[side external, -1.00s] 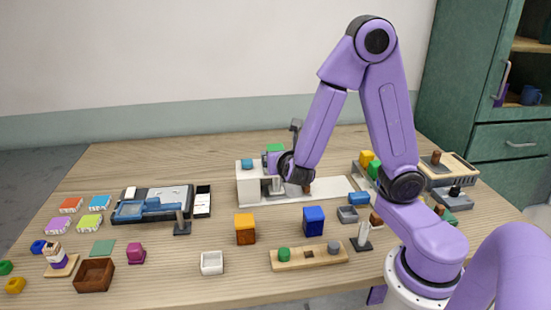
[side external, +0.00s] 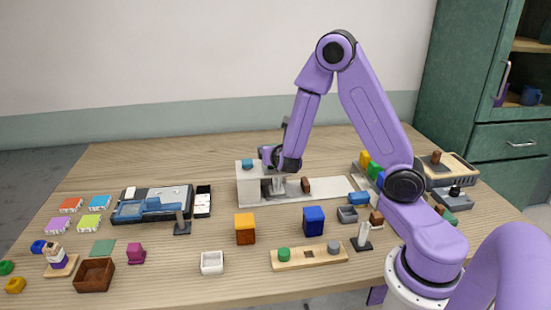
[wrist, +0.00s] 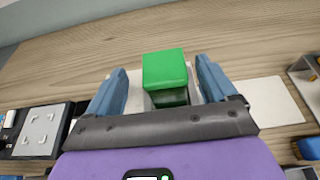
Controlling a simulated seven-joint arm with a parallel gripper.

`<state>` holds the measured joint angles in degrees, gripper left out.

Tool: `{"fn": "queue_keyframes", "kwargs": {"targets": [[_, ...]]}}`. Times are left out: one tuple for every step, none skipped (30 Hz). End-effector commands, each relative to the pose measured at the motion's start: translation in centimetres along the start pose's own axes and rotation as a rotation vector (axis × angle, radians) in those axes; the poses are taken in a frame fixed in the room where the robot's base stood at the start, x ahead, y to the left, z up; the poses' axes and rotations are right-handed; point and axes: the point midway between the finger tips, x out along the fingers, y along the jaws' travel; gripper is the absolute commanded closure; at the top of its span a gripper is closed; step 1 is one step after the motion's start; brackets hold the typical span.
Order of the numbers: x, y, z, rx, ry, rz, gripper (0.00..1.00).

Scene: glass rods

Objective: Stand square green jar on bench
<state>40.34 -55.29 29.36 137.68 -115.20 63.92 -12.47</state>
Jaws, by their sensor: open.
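The square green jar (wrist: 165,70) shows in the wrist view, with a bright green top and a darker, glassy green body below. It sits between the two spread blue fingers of my gripper (wrist: 163,78), with a gap on each side. The fingers are open and do not clearly touch it. What the jar rests on cannot be told.
A white stand (side external: 247,188) with a long low base lies below my gripper. An orange-brown block (side external: 245,229), a blue block (side external: 314,220) and a white box (side external: 212,263) stand in front. A blue-black device (side external: 152,206) is left. The back left bench is clear.

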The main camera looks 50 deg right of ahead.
Motion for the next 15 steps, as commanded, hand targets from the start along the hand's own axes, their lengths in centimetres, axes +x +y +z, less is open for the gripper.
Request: {"fn": "queue_keyframes", "kwargs": {"targets": [[0.5, -0.1, 0.0, 0.001, 0.0, -0.003, 0.15], [0.9, -0.2, 0.0, 0.001, 0.0, -0.005, 0.15], [1.5, -0.4, 0.0, 0.001, 0.001, -0.006, 0.15], [1.9, -0.4, 0.0, 0.001, 0.0, -0.005, 0.15], [2.4, -0.5, 0.0, 0.001, 0.001, -0.006, 0.15], [2.9, -0.6, 0.1, 0.001, 0.001, -0.005, 0.15], [3.3, -0.6, 0.1, 0.001, 0.001, -0.005, 0.15], [3.7, -0.5, 0.0, 0.001, 0.001, -0.005, 0.15], [4.1, -0.5, 0.1, 0.0, 0.001, -0.004, 0.15], [4.4, -0.5, 0.1, 0.0, 0.0, -0.004, 0.15], [4.6, -0.5, 0.1, 0.0, 0.0, -0.004, 0.15], [4.8, -0.5, 0.1, 0.0, 0.0, -0.003, 0.15], [4.9, -0.5, 0.1, 0.0, 0.0, -0.003, 0.15], [5.0, -0.5, 0.1, 0.0, 0.001, -0.002, 0.15], [5.0, -0.5, 0.1, 0.0, 0.001, -0.002, 0.15]]}}
